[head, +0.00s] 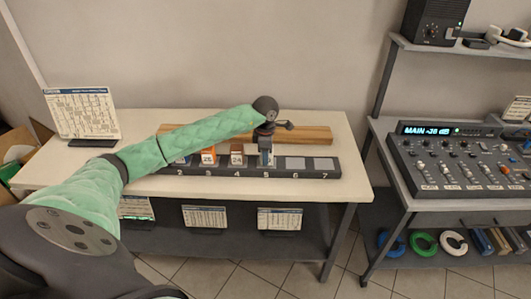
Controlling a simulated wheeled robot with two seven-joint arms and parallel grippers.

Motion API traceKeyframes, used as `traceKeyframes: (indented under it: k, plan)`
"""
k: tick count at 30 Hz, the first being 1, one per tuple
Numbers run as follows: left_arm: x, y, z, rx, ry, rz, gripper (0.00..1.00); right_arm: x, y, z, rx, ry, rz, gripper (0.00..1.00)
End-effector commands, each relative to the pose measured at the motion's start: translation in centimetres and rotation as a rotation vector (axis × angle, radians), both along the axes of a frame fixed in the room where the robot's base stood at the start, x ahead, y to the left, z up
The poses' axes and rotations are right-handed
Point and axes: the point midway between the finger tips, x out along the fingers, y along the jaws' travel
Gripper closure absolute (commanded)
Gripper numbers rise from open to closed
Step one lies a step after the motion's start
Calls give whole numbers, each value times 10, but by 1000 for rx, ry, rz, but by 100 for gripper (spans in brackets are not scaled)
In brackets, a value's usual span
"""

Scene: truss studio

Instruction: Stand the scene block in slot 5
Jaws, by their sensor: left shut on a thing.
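My left gripper (266,143) points down over slot 5 of the dark numbered rack (250,170). It is shut on a small pale and blue scene block (266,158), which looks upright at slot 5. I cannot tell whether the block touches the slot floor. An orange block (208,157) stands in slot 3 and a brown block (237,158) in slot 4. A blue block (181,160) shows partly at slot 2. Slots 6 and 7 show bare grey pads. My green arm hides the rack's left end. My right gripper is not in view.
A wooden bar (305,134) lies behind the rack. A printed card on a stand (84,115) is at the table's left. The white table (345,185) is clear at the right. A mixer (465,160) stands on a separate shelf further right.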

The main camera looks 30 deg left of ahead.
Motion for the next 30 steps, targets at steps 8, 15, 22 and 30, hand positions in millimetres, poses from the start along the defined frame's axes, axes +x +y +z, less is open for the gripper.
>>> traceKeyframes:
  k: [8, 15, 22, 30]
  plan:
    - [0, 0, -1, 1, -1, 0, 88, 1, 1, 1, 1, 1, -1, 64]
    - [0, 0, -2, 1, -1, 0, 48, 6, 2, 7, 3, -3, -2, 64]
    - [0, 0, -2, 1, -1, 0, 42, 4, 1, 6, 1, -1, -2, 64]
    - [0, 0, 1, 0, 0, 0, 42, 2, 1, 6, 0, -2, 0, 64]
